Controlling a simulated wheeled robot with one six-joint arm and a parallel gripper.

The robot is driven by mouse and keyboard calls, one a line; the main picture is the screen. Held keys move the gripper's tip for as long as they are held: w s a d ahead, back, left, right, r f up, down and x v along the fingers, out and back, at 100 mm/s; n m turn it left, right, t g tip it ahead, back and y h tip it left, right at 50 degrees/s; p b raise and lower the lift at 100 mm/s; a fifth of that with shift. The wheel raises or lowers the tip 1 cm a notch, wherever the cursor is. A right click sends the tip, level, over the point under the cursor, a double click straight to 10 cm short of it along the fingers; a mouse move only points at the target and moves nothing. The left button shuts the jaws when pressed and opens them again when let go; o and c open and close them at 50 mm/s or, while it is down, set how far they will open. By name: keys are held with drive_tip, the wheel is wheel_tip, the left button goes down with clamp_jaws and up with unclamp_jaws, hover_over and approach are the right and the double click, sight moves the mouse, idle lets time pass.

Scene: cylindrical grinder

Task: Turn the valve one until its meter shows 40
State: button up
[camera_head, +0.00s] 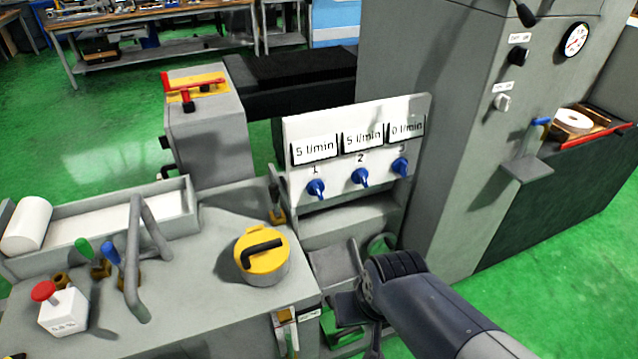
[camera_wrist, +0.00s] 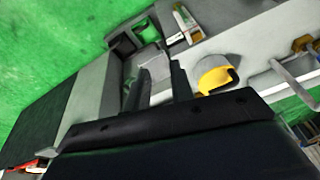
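Valve one (camera_head: 316,188) is a small blue knob on the white panel, below the label 1. Its meter (camera_head: 314,149) reads 5 l/min. My gripper (camera_wrist: 158,85) shows two dark fingers set apart in the wrist view, with nothing between them. In the head view my arm comes in from the lower right, and its end is below and to the right of the panel, apart from the valve. The fingers are hard to make out there. The valve panel cannot be made out in the wrist view.
Valve two (camera_head: 360,177), with a 5 l/min meter, and valve three (camera_head: 400,166), with a 0 l/min meter, sit right of valve one. A yellow-lidded pot (camera_head: 262,258) stands at lower left. The tall grey cabinet (camera_head: 455,130) rises right of the panel.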

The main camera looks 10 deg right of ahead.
drive_tip(key=shift+o, duration=1.2)
drive_tip(key=w+d+f+t+b, duration=0.1)
drive_tip(key=w+f+t+b, duration=0.1)
drive_tip(key=w, duration=0.6)
drive_tip(key=w+d+f+n+t+b, duration=0.1)
drive_tip(key=w+d+f+t+b, duration=0.1)
drive_tip(key=w+b, duration=0.5)
drive_tip(key=w+d+f+n+t+h+b, duration=0.1)
drive_tip(key=w+f+t+b, duration=0.3)
drive_tip(key=w, duration=0.6)
drive_tip(key=shift+d+f, duration=0.4)
drive_tip(key=shift+f, duration=0.25)
drive_tip(key=n+t+y+b, duration=0.4)
drive_tip(key=t+b, duration=0.2)
drive_tip(key=b, duration=0.4)
approach(319, 194)
drive_tip(key=p+x, duration=0.1)
drive_tip(key=x, duration=0.8)
drive_tip(key=shift+d, duration=0.1)
drive_tip(key=shift+c, duration=0.5)
clamp_jaws()
